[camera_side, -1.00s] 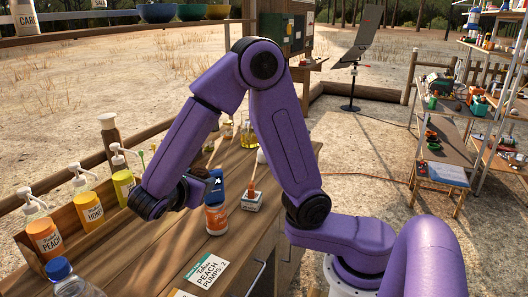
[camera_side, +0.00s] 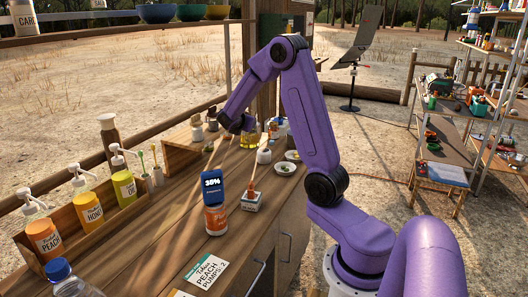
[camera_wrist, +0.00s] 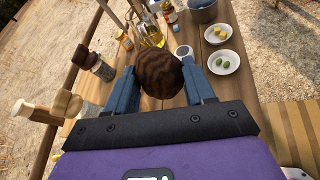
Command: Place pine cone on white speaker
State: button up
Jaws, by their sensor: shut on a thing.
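My gripper (camera_wrist: 162,88) is shut on the brown, ridged pine cone (camera_wrist: 158,72), which sits between its two blue fingers in the wrist view. In the side view my gripper (camera_side: 216,121) is over the far part of the wooden counter, and the pine cone is small and hard to make out there. A small round white thing with a grey top, which looks like the white speaker (camera_wrist: 184,51), stands just beyond the right finger in the wrist view. In the side view it is the rounded white thing (camera_side: 264,156) to the right of my gripper. The pine cone is apart from it.
Two white plates (camera_wrist: 224,63) with small fruits lie right of the speaker. A glass jar of oil with utensils (camera_wrist: 150,38) stands beyond the pine cone. Dark-topped jars (camera_wrist: 103,70) line the left edge.

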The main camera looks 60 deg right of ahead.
jog(key=s+d, duration=0.6)
jog(key=d, duration=0.5)
send_over(263, 152)
jog(key=f, duration=1.5)
jog(key=shift+s, duration=0.2)
jog(key=shift+w+f, duration=0.1)
jog(key=shift+f, duration=1.55)
jog(key=shift+f, duration=0.1)
jog(key=o, duration=1)
